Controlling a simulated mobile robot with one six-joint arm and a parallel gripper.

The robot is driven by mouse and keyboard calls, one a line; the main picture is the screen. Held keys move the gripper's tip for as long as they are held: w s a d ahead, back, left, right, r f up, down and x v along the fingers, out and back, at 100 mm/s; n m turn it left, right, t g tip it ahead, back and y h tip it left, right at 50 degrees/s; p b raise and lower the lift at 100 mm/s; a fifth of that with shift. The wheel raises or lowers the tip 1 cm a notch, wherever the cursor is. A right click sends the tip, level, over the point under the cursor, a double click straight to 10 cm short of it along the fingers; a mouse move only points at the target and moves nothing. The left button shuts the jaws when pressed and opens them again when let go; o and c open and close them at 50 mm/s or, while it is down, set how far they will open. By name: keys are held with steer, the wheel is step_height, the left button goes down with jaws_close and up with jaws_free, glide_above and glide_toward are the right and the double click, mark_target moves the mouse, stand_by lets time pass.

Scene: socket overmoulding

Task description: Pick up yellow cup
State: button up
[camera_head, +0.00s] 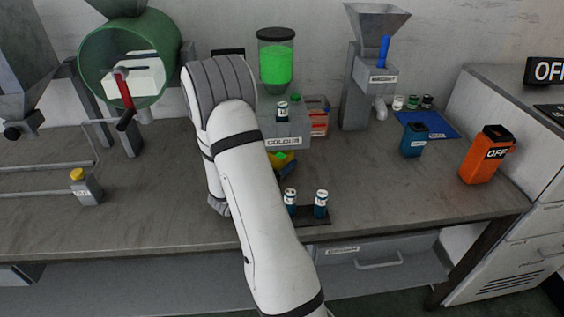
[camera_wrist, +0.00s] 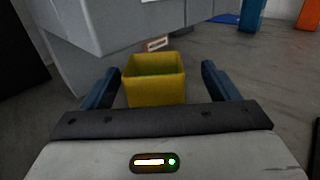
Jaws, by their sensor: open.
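The yellow cup (camera_wrist: 156,84) is a square, open-topped container standing in the middle of the wrist view. My gripper (camera_wrist: 160,80) is open, with one blue finger on each side of the cup. Gaps show between the cup and both fingers, so they look apart from it. The lower part of the cup is hidden by the gripper body. In the head view a piece of yellow (camera_head: 288,166) shows beside my arm, below the grey COLOUR box; my arm hides most of that spot and my gripper.
The grey COLOUR box (camera_head: 286,130) stands close behind the cup. Small blue-and-white bottles (camera_head: 320,204) stand on a dark tray at the bench front. A blue cup (camera_head: 414,140) and an orange OFF container (camera_head: 487,155) stand to the right. The bench between is clear.

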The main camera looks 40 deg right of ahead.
steer(key=x, duration=0.4)
steer(key=shift+w+d+f, duration=0.1)
steer(key=shift+w+d, duration=0.2)
steer(key=c, duration=1.2)
